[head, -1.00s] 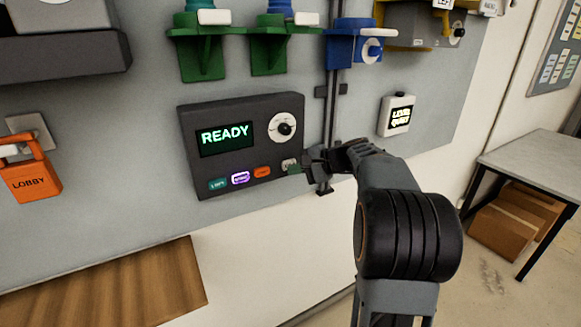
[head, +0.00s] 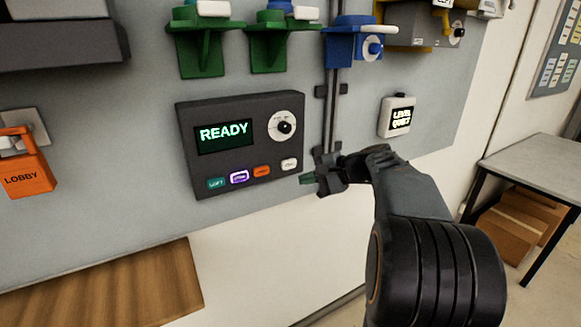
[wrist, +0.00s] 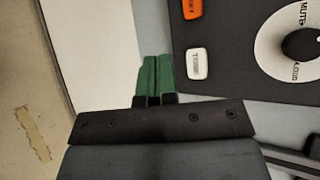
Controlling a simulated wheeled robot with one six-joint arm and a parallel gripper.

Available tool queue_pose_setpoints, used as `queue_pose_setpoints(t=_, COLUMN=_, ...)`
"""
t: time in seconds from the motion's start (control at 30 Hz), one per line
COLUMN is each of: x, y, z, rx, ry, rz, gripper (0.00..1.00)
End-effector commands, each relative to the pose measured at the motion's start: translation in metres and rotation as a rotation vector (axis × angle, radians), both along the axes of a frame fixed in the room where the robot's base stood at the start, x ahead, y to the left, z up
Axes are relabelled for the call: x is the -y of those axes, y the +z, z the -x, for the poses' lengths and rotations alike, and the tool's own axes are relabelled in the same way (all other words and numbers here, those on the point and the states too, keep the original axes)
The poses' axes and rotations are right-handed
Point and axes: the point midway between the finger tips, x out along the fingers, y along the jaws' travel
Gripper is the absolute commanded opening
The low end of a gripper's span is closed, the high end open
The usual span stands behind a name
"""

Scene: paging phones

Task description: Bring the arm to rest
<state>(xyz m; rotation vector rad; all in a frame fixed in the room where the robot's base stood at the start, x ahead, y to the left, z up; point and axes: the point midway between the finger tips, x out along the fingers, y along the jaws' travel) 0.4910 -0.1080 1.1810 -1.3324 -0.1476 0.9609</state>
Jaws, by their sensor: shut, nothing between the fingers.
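My gripper (head: 308,179) is shut and empty, its green fingertips together just off the lower right corner of the dark paging panel (head: 189,147). In the wrist view the shut fingertips (wrist: 155,75) sit to the left of the white button (wrist: 196,63), apart from it. The panel's screen (head: 224,136) reads READY. Along its lower edge are a teal button (head: 216,184), a purple button (head: 239,177) with a lit white outline, an orange button (head: 262,171) and a white button (head: 289,165). A round dial (head: 284,127) sits at the panel's upper right.
Green brackets (head: 200,50) and a blue bracket (head: 350,45) stick out above. An orange LOBBY piece (head: 28,178) hangs left. A grey table (head: 540,160) stands at right, over cardboard boxes (head: 508,237).

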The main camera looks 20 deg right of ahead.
Motion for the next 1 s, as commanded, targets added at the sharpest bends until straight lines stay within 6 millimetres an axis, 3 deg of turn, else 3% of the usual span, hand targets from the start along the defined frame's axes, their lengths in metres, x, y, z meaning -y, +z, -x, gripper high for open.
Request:
queue_pose_setpoints(t=0.3, x=0.003, y=-0.004, z=-0.001, rx=0.002, ry=-0.008, rz=0.029, gripper=0.0)
queue_pose_setpoints(t=0.37, x=0.007, y=-0.018, z=0.001, rx=-0.027, ry=-0.011, rz=0.077, gripper=0.0)
queue_pose_setpoints(t=0.43, x=0.011, y=-0.045, z=0.011, rx=-0.089, ry=-0.009, rz=0.156, gripper=0.0)
queue_pose_setpoints(t=0.5, x=0.008, y=-0.075, z=0.032, rx=-0.163, ry=0.026, rz=0.29, gripper=0.0)
queue_pose_setpoints(t=0.6, x=-0.013, y=-0.113, z=0.071, rx=-0.241, ry=0.15, rz=0.534, gripper=0.0)
queue_pose_setpoints(t=0.7, x=-0.036, y=-0.138, z=0.112, rx=-0.258, ry=0.321, rz=0.791, gripper=0.0)
queue_pose_setpoints(t=0.83, x=-0.061, y=-0.157, z=0.156, rx=-0.2, ry=0.549, rz=1.088, gripper=0.0)
queue_pose_setpoints(t=1.0, x=-0.088, y=-0.16, z=0.186, rx=-0.085, ry=0.721, rz=1.27, gripper=0.0)
